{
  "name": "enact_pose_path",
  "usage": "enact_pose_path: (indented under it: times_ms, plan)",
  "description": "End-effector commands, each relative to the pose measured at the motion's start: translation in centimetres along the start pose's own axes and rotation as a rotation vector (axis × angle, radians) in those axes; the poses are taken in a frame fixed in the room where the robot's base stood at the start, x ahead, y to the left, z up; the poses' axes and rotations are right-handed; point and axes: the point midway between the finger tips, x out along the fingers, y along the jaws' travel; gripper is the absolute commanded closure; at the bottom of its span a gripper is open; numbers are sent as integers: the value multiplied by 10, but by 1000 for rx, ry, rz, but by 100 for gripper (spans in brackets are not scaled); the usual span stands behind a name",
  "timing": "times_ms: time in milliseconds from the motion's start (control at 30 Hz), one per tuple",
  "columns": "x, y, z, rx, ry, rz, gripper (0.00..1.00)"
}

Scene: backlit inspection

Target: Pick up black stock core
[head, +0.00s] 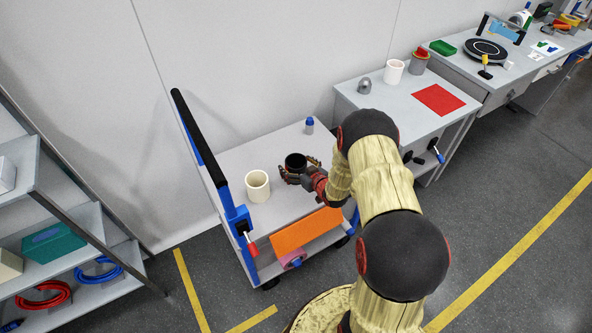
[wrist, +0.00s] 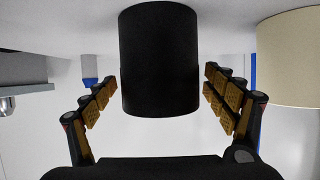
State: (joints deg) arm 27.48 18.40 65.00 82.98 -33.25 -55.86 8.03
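The black stock core (head: 296,162) is a dark cylinder on the grey cart top (head: 241,153). In the wrist view the black stock core (wrist: 159,60) stands between my two fingers. My gripper (head: 301,175) is low over the cart, with its fingers on either side of the core. In the wrist view my gripper (wrist: 160,88) is open, with a narrow gap between each finger and the core. The palm side of the core is close to the gripper body; I cannot tell whether they touch.
A cream cup (head: 257,186) stands left of the core; it also shows in the wrist view (wrist: 289,58). The cart's black handle (head: 200,135) rises at the left.

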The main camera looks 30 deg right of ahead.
Motion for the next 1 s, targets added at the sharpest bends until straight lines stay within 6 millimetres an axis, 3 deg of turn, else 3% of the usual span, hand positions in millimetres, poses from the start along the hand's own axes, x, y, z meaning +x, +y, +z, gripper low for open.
enact_pose_path:
  times_ms: [800, 1000]
  plan:
    - [0, 0, 0, 0, -1, 0, 64]
    - [0, 0, 0, 0, 0, 0, 64]
